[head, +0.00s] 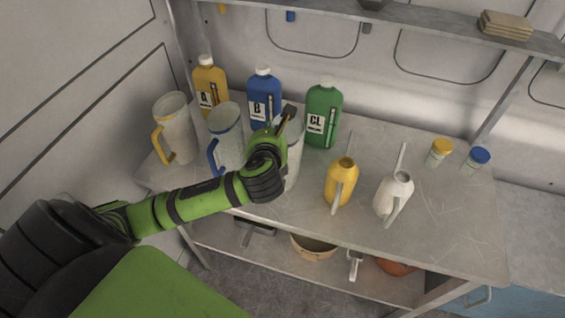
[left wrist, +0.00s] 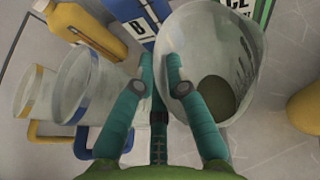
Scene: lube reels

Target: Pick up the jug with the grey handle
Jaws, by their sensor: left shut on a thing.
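A pale, open-topped jug (head: 293,167) stands on the bench, partly hidden behind my left gripper (head: 272,142). In the left wrist view the same jug (left wrist: 245,45) is large and right of centre, with a dark round patch inside it. My left gripper (left wrist: 160,72) is shut at the side of this jug, with fingers against its near wall. The handle is hidden by the fingers, so its colour does not show. Two similar jugs stand to the left, one with a blue handle (head: 228,138) and one with a yellow handle (head: 177,130). My right gripper is not in view.
Yellow (head: 209,85), blue (head: 263,95) and green (head: 323,113) bottles stand close behind the jugs. A yellow can (head: 341,180) and a white can (head: 394,192) stand to the right. Two small lidded jars (head: 439,152) are further right. A shelf (head: 440,30) runs above the bench.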

